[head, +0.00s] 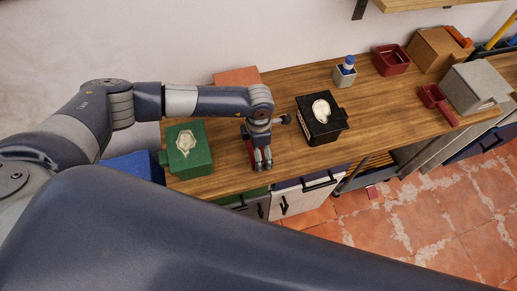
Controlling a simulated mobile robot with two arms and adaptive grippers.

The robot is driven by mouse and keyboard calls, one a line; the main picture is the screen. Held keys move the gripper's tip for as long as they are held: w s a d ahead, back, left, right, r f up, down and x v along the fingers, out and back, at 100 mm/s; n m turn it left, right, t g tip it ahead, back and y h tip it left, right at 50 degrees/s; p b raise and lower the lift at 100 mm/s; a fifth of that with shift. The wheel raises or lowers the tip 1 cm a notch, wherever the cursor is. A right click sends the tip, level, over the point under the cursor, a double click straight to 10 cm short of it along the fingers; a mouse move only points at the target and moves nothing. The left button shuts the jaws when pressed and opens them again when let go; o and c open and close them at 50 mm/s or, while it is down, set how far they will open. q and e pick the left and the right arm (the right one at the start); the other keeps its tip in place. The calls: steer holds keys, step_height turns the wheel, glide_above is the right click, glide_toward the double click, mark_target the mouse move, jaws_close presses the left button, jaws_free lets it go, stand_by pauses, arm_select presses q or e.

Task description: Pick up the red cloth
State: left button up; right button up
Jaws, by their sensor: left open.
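My left gripper (263,164) points down over the front part of the wooden worktop, between the green box and the black box. Its fingers are open. A small red thing (250,152) shows just left of the fingers, mostly hidden behind them. It may be the red cloth, but too little of it shows to be sure. I cannot tell whether the fingers touch it. My right gripper is not in view.
A green box (198,160) stands left, a black box (322,133) right. A coral flat-topped thing (237,75) lies behind my arm.

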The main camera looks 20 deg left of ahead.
arm_select(q)
steer(key=c, duration=0.8)
steer(key=shift+r+b, duration=0.6)
steer(key=shift+r, duration=0.2)
steer(key=shift+s+d+r+b, duration=0.15)
steer(key=shift+d+r+b, duration=0.05)
steer(key=shift+r+b, duration=0.2)
steer(key=shift+s+d+r+b, duration=0.1)
steer(key=shift+d+r+b, duration=0.1)
steer(key=shift+r+b, duration=0.15)
steer(key=s+d+r+b, duration=0.2)
steer(key=s+d+b, duration=0.3)
steer(key=d, duration=0.8)
steer(key=shift+s, duration=1.15)
steer(key=shift+d, duration=0.1)
steer(key=shift+o, duration=0.6)
